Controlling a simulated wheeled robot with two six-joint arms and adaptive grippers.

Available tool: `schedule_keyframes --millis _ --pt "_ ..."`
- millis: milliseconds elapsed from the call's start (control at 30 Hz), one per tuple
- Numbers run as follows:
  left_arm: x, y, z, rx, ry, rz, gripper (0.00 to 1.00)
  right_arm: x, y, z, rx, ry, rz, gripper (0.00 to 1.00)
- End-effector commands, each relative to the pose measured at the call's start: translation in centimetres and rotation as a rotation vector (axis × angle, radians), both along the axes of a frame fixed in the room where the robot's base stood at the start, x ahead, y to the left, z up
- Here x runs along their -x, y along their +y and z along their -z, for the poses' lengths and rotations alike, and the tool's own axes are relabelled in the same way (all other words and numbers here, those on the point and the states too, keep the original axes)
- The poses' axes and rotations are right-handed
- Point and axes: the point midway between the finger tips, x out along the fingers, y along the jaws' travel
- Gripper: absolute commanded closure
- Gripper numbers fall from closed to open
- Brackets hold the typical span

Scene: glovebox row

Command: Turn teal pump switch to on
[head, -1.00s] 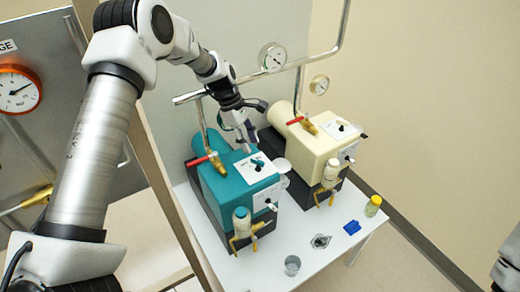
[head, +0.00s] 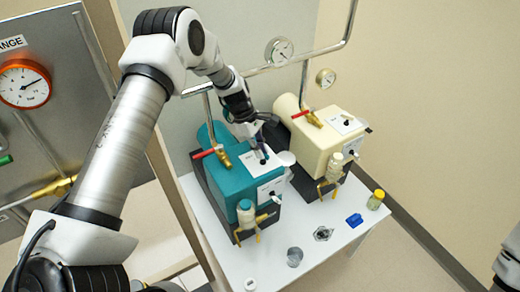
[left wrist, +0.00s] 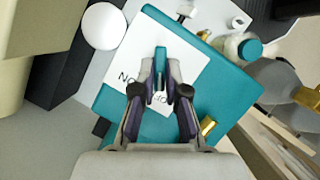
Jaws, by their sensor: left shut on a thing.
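The teal pump (head: 228,185) stands on the white table, left of the cream pump. On its top is a white label plate (left wrist: 190,55) with a teal switch lever (left wrist: 160,56), which points up the picture in the left wrist view. Letters on the plate are partly covered by my fingers; "NO" shows left of them. My left gripper (left wrist: 161,84) is shut on the teal switch, one finger on each side of it. In the head view, the left gripper (head: 259,146) is low over the pump's top and hides part of the plate. My right gripper is out of view.
The cream pump (head: 318,148) stands close on the right. A red-handled valve (head: 212,153) rises from the teal pump's rear, beside pipework.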

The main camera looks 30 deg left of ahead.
Motion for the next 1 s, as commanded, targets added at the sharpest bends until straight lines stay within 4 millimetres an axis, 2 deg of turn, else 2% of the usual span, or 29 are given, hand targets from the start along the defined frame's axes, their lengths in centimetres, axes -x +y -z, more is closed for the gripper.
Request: schedule_keyframes --millis 267,700,1000 --pt "0.1 -0.1 0.5 0.000 0.007 0.075 1.00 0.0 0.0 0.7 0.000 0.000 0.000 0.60" --pt "0.0 -0.2 0.6 0.000 0.010 0.363 1.00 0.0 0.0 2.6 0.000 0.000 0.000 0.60" --pt "-0.1 -0.2 0.6 0.001 0.011 0.498 1.00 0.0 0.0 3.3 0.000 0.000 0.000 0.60"
